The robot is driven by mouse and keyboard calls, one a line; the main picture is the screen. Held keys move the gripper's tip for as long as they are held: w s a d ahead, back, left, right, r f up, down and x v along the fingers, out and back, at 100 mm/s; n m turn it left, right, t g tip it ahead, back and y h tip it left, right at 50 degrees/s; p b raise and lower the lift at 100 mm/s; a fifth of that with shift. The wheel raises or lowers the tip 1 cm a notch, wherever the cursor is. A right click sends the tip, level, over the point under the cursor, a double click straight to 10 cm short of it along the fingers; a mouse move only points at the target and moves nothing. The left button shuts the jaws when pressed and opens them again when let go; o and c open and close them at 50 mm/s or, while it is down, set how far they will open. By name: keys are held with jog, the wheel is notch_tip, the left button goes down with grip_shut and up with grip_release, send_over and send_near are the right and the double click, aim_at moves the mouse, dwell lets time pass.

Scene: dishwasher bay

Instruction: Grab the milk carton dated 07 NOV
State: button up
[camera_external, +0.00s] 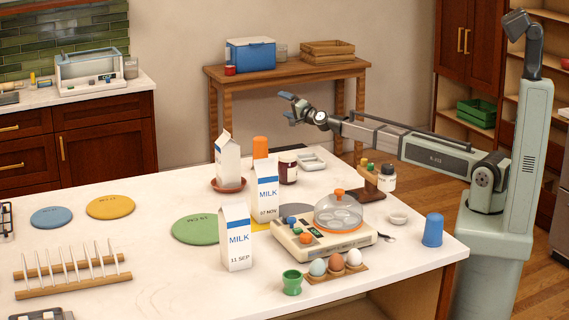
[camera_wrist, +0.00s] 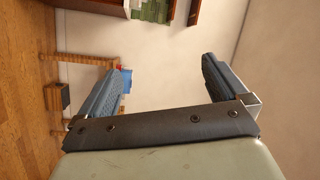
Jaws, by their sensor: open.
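The milk carton marked 07 NOV (camera_external: 267,196) stands upright near the middle of the white counter, with blue and white sides. A second carton marked 11 SEP (camera_external: 237,240) stands in front of it and to its left. A third carton (camera_external: 228,163) stands behind on a reddish saucer, and no date on it can be read. My gripper (camera_external: 290,107) is open and empty, raised above the far side of the counter, well apart from the cartons. In the wrist view its two fingers (camera_wrist: 158,88) are spread with nothing between them.
An egg cooker (camera_external: 318,239) sits just right of the 07 NOV carton. An orange cup (camera_external: 260,148) and a dark jar (camera_external: 288,168) stand behind it. A green disc (camera_external: 197,230) lies to its left. A row of eggs (camera_external: 336,263) and a green egg cup (camera_external: 292,283) are in front.

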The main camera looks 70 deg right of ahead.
jog(key=w+a+r+n+t+y, duration=0.1)
jog(key=w+a+r+n+y, duration=0.2)
jog(key=a+r, duration=0.6)
jog(key=a+r+n+y, duration=0.4)
jog(key=a+r+y, duration=0.15)
jog(key=a, duration=0.45)
jog(key=s+a+r+n+g+y, duration=0.1)
jog(key=s+a+r+n+y, duration=0.15)
jog(key=a+r, duration=0.5)
jog(key=s+a+r+n+g+y, duration=0.25)
jog(key=a+r, duration=0.25)
jog(key=a, duration=0.6)
jog(key=n+g+h, duration=0.3)
jog(key=n+g, duration=0.9)
jog(key=n, duration=0.3)
send_near(264, 163)
jog(key=x, duration=0.6)
jog(key=shift+s+d+f, duration=0.1)
jog(key=shift+d+f, duration=0.15)
jog(key=shift+d, duration=0.1)
jog(key=shift+w+a+x, duration=0.1)
jog(key=shift+a+x, duration=0.05)
jog(key=shift+x, duration=1.2)
jog(key=shift+w+a+x, duration=0.1)
jog(key=shift+a+x, duration=0.1)
jog(key=shift+x, duration=1.2)
jog(key=shift+r, duration=0.15)
